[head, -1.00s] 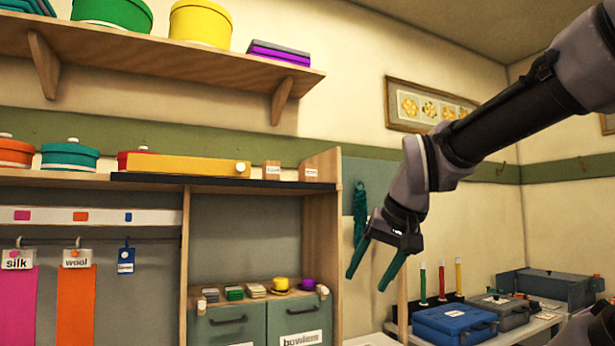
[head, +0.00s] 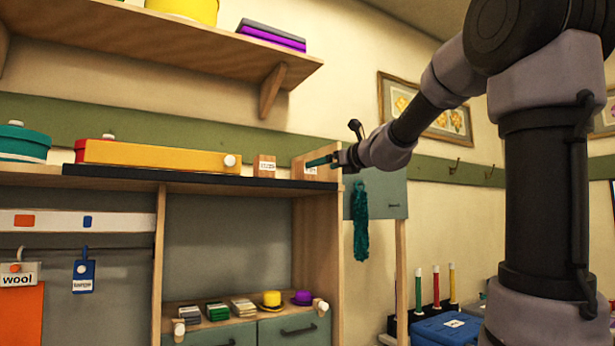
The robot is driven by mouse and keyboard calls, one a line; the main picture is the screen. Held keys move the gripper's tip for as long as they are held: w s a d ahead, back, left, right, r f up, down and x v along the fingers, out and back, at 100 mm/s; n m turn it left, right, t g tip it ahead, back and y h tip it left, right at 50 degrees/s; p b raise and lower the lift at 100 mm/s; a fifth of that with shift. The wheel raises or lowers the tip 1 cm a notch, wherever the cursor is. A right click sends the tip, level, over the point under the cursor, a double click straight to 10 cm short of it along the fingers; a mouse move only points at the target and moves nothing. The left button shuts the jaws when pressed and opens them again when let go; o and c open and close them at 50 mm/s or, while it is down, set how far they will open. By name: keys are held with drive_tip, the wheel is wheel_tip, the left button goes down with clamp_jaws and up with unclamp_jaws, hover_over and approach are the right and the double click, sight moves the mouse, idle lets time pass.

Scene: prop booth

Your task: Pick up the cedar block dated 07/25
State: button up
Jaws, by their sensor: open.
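Two small wooden blocks with white labels stand on top of the cabinet. The left wooden block (head: 264,160) is in full view. The right wooden block (head: 309,170) is near the cabinet's right end and partly covered by a teal finger. Both labels are too small to read, so I cannot tell which block is dated 07/25. My gripper (head: 331,143) is open and empty at the cabinet's upper right end. I cannot tell whether the finger touches the block.
A long yellow box (head: 160,156) lies left of the blocks on the dark top strip (head: 200,180). The cabinet's wooden side panel (head: 326,210) rises at the right end. A wall shelf (head: 200,45) hangs above. A teal tassel (head: 361,220) hangs to the right.

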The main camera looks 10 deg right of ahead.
sight(306, 170)
drive_tip(key=shift+m, duration=0.5)
drive_tip(key=x, duration=0.7)
drive_tip(key=d+x, duration=0.1)
drive_tip(key=x, duration=0.3)
drive_tip(key=shift+w+r, duration=0.15)
drive_tip(key=shift+w, duration=0.45)
drive_tip(key=c, duration=1.5)
drive_tip(key=shift+r, duration=0.15)
